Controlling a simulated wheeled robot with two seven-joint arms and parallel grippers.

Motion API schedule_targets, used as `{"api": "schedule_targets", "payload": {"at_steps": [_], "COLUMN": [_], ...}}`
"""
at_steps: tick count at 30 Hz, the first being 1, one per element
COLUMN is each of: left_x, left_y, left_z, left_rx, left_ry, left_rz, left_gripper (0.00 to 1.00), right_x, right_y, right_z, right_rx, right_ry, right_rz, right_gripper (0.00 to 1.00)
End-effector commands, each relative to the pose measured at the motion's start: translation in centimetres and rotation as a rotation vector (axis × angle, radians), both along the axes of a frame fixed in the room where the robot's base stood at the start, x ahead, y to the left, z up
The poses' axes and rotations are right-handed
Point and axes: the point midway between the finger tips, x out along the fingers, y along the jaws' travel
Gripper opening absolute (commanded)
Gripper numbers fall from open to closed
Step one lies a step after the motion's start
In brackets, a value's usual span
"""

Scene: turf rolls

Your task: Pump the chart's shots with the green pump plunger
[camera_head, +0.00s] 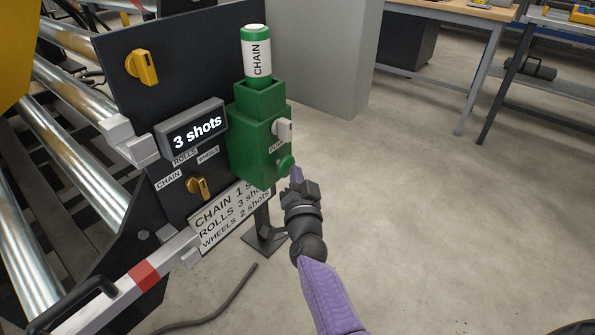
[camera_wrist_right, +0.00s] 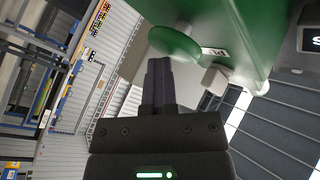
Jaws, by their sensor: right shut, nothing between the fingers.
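The green pump (camera_head: 258,135) is mounted on a dark panel, with a white and green cartridge marked CHAIN (camera_head: 257,55) standing in its top. Its round green plunger (camera_head: 285,163) sticks out low on the front. The plunger also shows in the right wrist view (camera_wrist_right: 174,42). My right gripper (camera_head: 296,176) is shut and empty, its fingertips close to the plunger; contact is unclear. The display (camera_head: 192,128) reads "3 shots". The chart (camera_head: 228,215) reads CHAIN 1, ROLLS 3 and WHEELS 2 shots, partly hidden by the pump. My left gripper is out of view.
A yellow knob (camera_head: 142,67) sits high on the panel, and a yellow selector (camera_head: 197,187) sits among the CHAIN, ROLLS and WHEELS labels. Metal rollers (camera_head: 75,145) lie left. A workbench (camera_head: 450,12) stands back right. The floor at right is clear.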

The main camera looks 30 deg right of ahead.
Motion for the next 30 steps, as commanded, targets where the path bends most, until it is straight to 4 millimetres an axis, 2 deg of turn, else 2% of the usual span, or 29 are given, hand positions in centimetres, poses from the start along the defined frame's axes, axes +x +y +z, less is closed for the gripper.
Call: {"api": "schedule_targets", "payload": {"at_steps": [5,10,21,30], "left_x": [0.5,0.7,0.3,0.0], "left_y": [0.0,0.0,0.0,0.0], "left_z": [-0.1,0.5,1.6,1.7], "left_rx": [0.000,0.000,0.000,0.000], "left_ry": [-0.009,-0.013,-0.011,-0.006], "left_rz": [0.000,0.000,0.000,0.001], "left_gripper": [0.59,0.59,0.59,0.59], "right_x": [0.0,-0.9,-2.9,-3.2], "right_y": [0.1,-0.2,-1.1,-1.2], "right_z": [0.1,0.2,0.1,0.0], "right_rx": [0.000,0.000,0.000,0.000], "right_ry": [0.001,0.001,0.000,0.000], "right_rz": [0.003,0.003,0.001,0.001], "right_gripper": [0.00,0.00,0.00,0.00]}}
